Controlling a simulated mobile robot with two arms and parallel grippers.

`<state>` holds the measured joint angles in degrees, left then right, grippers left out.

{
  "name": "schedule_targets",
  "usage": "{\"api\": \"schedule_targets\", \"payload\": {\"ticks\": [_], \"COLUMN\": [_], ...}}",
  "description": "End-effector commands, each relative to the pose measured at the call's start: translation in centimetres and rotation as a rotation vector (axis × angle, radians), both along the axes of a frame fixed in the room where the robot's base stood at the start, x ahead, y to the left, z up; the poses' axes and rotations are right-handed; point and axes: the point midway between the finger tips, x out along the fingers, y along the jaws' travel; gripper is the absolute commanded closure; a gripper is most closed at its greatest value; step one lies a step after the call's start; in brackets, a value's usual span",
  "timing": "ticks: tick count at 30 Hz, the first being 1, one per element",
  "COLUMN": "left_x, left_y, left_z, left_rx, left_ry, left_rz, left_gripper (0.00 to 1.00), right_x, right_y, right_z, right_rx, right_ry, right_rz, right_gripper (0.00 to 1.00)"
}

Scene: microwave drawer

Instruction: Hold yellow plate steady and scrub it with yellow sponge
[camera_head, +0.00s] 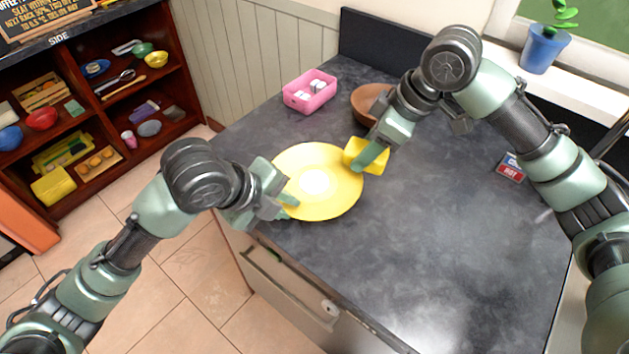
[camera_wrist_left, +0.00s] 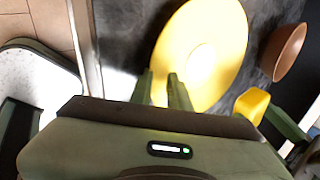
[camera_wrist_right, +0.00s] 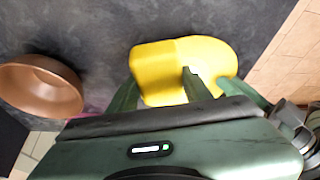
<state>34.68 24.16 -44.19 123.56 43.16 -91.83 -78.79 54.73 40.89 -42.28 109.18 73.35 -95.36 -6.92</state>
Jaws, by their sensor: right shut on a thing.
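The yellow plate (camera_head: 335,198) lies near the counter's left edge and also shows in the left wrist view (camera_wrist_left: 222,40). My left gripper (camera_head: 287,204) is at the plate's near-left rim. In the left wrist view its two fingers (camera_wrist_left: 160,80) are a little apart, with the plate's yellow surface between and beyond them. Whether they clamp the rim is unclear. My right gripper (camera_head: 371,154) is shut on the yellow sponge (camera_head: 382,163) at the plate's right rim. The sponge shows between its fingers in the right wrist view (camera_wrist_right: 157,75), overlapping the plate (camera_wrist_right: 215,55).
A brown bowl (camera_head: 368,101) and a pink container (camera_head: 309,91) stand behind the plate. A small red and blue box (camera_head: 512,167) lies at right. A potted plant (camera_head: 543,47) stands on the sill. The counter's middle and front (camera_head: 430,240) are clear.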

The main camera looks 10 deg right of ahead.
Motion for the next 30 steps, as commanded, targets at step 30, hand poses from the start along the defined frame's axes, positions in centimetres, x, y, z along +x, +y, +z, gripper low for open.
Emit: {"api": "schedule_targets", "payload": {"ticks": [30], "left_x": [-3.4], "left_y": [4.5], "left_z": [9.1], "left_rx": [-0.004], "left_ry": [-0.008], "left_rz": [0.001], "left_gripper": [0.63], "right_x": [0.0], "right_y": [0.0], "right_z": [0.0], "right_rx": [0.000], "right_ry": [0.000], "right_rz": [0.000], "right_gripper": [0.83]}}
